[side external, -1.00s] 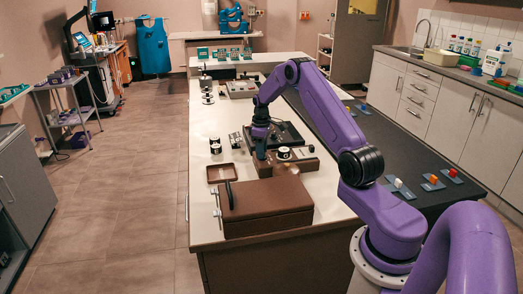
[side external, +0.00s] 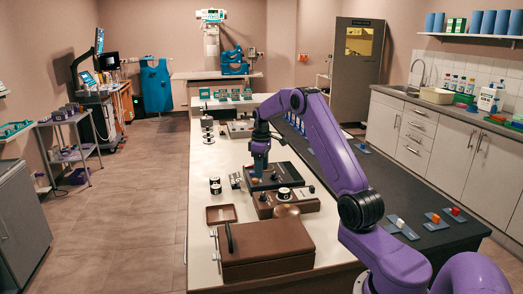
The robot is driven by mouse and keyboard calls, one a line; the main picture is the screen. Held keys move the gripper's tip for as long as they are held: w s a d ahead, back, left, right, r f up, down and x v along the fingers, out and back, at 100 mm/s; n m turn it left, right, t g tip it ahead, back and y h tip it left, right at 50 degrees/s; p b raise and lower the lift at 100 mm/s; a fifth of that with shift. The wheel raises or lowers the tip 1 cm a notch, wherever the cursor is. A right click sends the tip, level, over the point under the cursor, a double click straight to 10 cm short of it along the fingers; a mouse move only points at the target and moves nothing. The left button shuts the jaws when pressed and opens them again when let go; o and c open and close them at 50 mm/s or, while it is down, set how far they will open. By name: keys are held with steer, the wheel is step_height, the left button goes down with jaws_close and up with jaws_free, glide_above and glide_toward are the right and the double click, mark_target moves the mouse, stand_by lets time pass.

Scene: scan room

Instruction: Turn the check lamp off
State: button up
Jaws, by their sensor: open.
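My gripper (side external: 259,172) points down over the left part of a dark flat panel (side external: 290,172) on the pale bench. Its fingertips are small here, and no object shows between them. A small orange spot (side external: 254,181) lies just below the fingertips; I cannot tell whether they touch it. In front of the panel is a brown box (side external: 266,210) with a black-and-white round knob (side external: 284,194) on top. A tan rounded thing (side external: 287,211) is at its front. I cannot tell which part is the check lamp or whether it is lit.
A large brown case (side external: 265,250) with a dark handle stands at the bench's near end. A brown tray (side external: 221,215) and a black-and-white pot (side external: 215,186) are to the left. Small coloured switch blocks (side external: 433,218) sit on the dark counter at right.

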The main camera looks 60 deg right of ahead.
step_height(320, 180, up, 8)
steer(key=shift+f, duration=0.25)
stand_by(0.4)
